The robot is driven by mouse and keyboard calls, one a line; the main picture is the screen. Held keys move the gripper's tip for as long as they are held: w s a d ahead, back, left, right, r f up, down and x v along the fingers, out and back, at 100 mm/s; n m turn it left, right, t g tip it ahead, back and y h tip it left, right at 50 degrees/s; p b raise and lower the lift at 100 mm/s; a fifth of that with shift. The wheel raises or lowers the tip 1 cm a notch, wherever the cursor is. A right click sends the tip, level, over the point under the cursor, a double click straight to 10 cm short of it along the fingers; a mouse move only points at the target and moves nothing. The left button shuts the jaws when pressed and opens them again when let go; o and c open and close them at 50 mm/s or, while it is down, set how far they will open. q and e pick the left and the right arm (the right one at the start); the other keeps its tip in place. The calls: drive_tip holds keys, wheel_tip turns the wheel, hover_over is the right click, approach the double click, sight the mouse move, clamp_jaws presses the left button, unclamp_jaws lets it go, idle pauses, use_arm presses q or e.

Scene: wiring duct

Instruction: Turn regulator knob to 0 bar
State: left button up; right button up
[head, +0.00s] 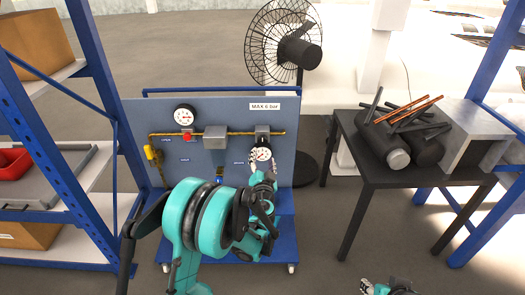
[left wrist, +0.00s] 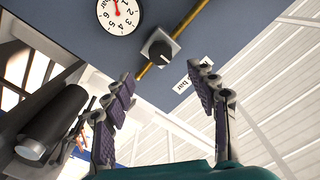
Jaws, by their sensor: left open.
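The regulator knob (left wrist: 160,48) is dark with a light mark, on a grey body on the yellow pipe in the left wrist view. In the head view the regulator (head: 262,131) sits below the "MAX 6 bar" label (head: 265,106). Its round white gauge (head: 261,153) hangs below it; in the left wrist view the gauge (left wrist: 118,12) shows a red needle, cut off by the picture edge. My left gripper (left wrist: 165,78) is open and empty, its fingers apart, short of the knob. In the head view the left gripper (head: 263,180) is in front of the panel, just below the gauge. My right gripper (head: 372,287) is partly visible at the bottom edge.
The blue-grey panel (head: 225,170) also carries another gauge (head: 185,115), a red knob (head: 187,137), a grey box (head: 215,137) and a yellow valve handle (head: 152,153). A dark table (head: 345,135) with metal parts stands right. Blue shelving (head: 95,60) stands left, a fan (head: 283,45) behind.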

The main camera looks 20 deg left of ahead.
use_arm(q)
drive_tip(key=shift+v, duration=1.65)
